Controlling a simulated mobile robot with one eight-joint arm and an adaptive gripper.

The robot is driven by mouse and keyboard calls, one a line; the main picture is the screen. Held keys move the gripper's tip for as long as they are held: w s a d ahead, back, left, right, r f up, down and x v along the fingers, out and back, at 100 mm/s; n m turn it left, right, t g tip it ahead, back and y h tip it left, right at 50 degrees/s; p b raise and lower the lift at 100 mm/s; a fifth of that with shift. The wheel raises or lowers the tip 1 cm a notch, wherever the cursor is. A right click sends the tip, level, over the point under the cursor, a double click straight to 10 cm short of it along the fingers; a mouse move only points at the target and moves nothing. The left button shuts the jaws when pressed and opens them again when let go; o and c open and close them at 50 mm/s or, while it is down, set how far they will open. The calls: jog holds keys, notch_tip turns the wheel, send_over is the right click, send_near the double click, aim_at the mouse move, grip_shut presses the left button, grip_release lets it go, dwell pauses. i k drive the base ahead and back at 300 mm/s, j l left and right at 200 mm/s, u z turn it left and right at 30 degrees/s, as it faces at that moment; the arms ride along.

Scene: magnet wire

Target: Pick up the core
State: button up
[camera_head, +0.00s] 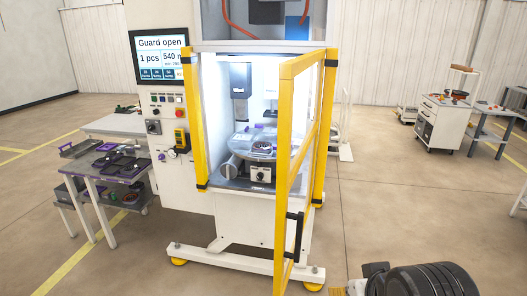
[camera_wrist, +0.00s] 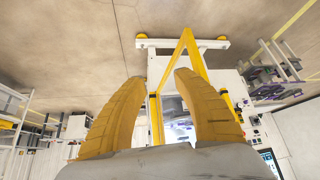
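My gripper (camera_wrist: 160,78) shows in the wrist view as two yellow fingers, spread apart with nothing between them. It is open and well away from the machine (camera_wrist: 180,120), which appears upside down beyond it. In the head view, a dark ring-shaped part (camera_head: 262,147) lies on the round table (camera_head: 243,154) inside the machine. I cannot tell whether this is the core. Several small dark parts (camera_head: 122,163) lie on the side table at the left, too small to identify.
The machine's yellow-framed guard door (camera_head: 287,170) stands open towards me. Its screen (camera_head: 162,58) reads "Guard open" and "1 pcs". A side table (camera_head: 95,168) stands left of the machine. A white cart (camera_head: 440,122) stands far right. The floor between is clear.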

aim_at(267, 146)
jog(key=i+j, duration=0.2)
jog(key=i+j+z, duration=0.1)
jog(key=j, duration=0.35)
jog(key=i+j, duration=0.25)
jog(key=i+j+z, duration=0.1)
jog(key=j, duration=0.3)
jog(key=i+j, duration=0.25)
jog(key=i+j+z, duration=0.2)
jog(key=i+j, duration=0.4)
jog(key=i, duration=0.25)
jog(key=i+j+z, duration=0.15)
jog(key=i+j, duration=0.55)
jog(key=i, duration=0.15)
